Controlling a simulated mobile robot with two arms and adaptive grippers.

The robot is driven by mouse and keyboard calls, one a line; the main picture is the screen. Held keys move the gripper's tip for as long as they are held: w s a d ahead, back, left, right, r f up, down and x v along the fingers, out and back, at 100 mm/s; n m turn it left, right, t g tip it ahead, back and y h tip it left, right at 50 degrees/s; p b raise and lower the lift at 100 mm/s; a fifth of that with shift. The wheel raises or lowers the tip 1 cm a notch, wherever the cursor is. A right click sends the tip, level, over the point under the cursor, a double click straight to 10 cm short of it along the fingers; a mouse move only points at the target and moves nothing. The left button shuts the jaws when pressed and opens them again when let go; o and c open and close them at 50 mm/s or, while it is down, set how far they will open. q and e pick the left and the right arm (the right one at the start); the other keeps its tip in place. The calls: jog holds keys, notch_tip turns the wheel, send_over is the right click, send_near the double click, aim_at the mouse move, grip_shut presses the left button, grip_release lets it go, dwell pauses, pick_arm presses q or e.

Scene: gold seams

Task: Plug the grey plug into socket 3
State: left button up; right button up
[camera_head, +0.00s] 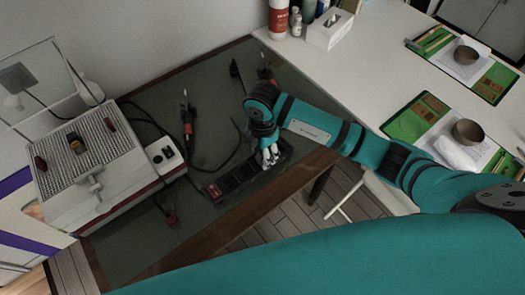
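A black power strip (236,180) lies at a slant on the dark green table mat, near the table's wooden front edge. Its several dark sockets are too small to number. My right gripper (269,157) points down over the strip's right part and hides the sockets there. Something light grey shows at its fingers. I cannot tell whether this is the grey plug or the fingers themselves, nor whether they are open. I see no clearly grey plug elsewhere. My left gripper is not in view.
A soldering-type tool (187,118) with red trim and cables lies left of the strip. A red plug (171,218) lies nearer the front. A grey machine (92,165) stands at the left. A white tissue box (329,29) and bottles stand at the back.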

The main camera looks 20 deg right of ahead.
notch_tip(320, 180, up, 12)
dwell(0.6)
dwell(0.4)
